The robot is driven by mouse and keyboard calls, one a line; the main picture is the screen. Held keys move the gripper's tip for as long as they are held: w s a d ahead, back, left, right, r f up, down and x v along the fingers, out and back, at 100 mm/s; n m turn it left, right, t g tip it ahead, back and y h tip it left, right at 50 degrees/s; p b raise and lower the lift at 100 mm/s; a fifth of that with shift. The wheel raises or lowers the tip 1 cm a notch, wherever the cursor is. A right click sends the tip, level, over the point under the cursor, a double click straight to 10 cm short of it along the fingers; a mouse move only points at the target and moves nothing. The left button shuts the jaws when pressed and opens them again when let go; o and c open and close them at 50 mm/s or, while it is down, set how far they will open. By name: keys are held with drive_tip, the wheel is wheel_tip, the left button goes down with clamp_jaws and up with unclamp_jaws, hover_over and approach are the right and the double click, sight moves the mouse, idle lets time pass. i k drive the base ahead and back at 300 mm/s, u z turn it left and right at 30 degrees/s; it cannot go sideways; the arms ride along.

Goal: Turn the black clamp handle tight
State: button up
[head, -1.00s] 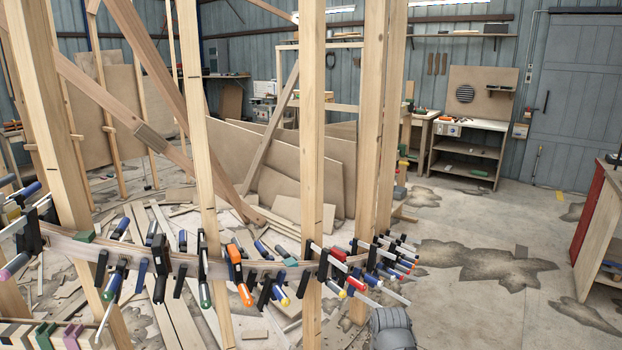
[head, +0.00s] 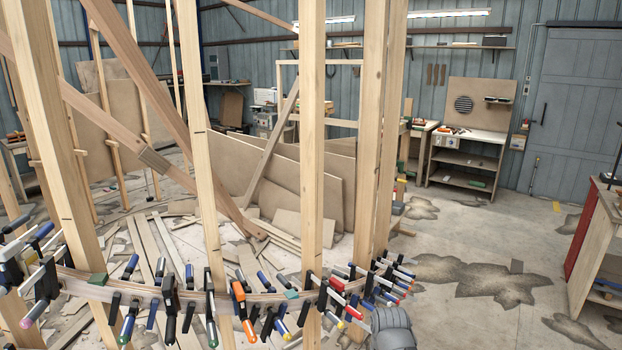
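A row of clamps grips a curved wooden stringer (head: 140,292) that runs along the wooden posts. One clamp with a black handle (head: 171,328) hangs upright at the left middle of the row, between a blue-handled and a green-handled clamp. Several other clamps also have dark parts, so I cannot tell for certain which handle the task names. An orange clamp (head: 238,292) stands to its right. A grey rounded part of my own arm shows at the bottom, right of the row. My gripper is not in view.
Upright wooden posts (head: 312,150) stand along the stringer. Loose boards (head: 175,235) litter the floor behind it. A workbench (head: 470,150) stands at the back right, and a red-sided cabinet (head: 583,235) at the right edge. The stained concrete floor at right is mostly clear.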

sight(170, 340)
drive_tip(key=k, duration=0.5)
drive_tip(key=u, duration=0.6)
drive_tip(key=i, duration=0.6)
drive_tip(key=u, duration=0.7)
